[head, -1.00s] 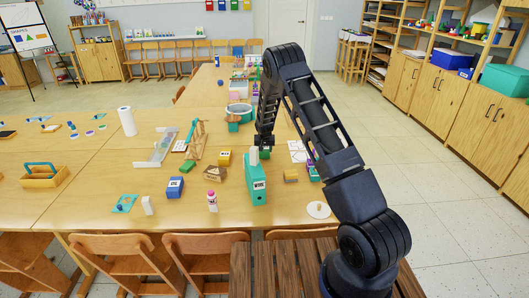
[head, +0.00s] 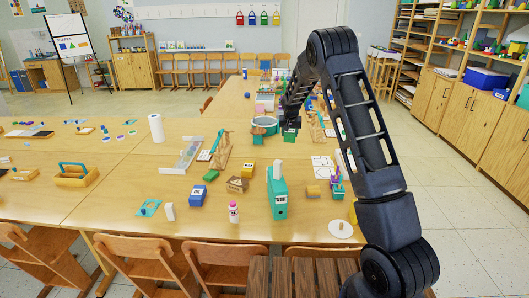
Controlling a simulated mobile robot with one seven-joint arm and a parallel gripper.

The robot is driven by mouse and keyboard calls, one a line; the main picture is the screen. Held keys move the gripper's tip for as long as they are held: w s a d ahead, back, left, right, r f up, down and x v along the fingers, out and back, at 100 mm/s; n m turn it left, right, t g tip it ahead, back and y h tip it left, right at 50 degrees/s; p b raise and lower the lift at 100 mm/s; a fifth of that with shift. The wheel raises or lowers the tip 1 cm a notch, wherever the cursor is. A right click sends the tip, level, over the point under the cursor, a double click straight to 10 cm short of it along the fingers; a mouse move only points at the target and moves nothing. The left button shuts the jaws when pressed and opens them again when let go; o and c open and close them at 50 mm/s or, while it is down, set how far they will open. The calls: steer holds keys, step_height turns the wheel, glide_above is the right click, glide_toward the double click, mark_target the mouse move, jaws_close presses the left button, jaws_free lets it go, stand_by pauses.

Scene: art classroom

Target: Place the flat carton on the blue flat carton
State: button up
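My gripper (head: 291,122) is over the far part of the table, right of centre in the head view. It points down and appears shut on a small green flat carton (head: 291,136), which hangs under the fingers; the fingers themselves are dark and small. A blue flat carton (head: 198,197) with a white label lies on the near part of the table, to the left of and nearer than my gripper. Its top is bare.
A tall teal binder (head: 277,198) stands near the front edge. Wooden chairs (head: 215,262) line the front edge.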

steer(key=shift+s+a+r, duration=0.1)
steer(key=shift+a+r, duration=0.1)
steer(key=shift+a, duration=0.15)
steer(key=s+a+n, duration=0.2)
steer(key=s+a, duration=0.2)
steer(key=a, duration=0.7)
step_height(320, 180, up, 4)
steer(key=n+g+y, duration=0.1)
steer(key=n+y, duration=0.2)
steer(key=n, duration=0.5)
glide_above(196, 190)
steer(key=s+d, duration=0.1)
step_height(196, 190, down, 20)
steer(key=shift+r, duration=0.15)
steer(key=o, duration=1.1)
steer(key=shift+c, duration=0.2)
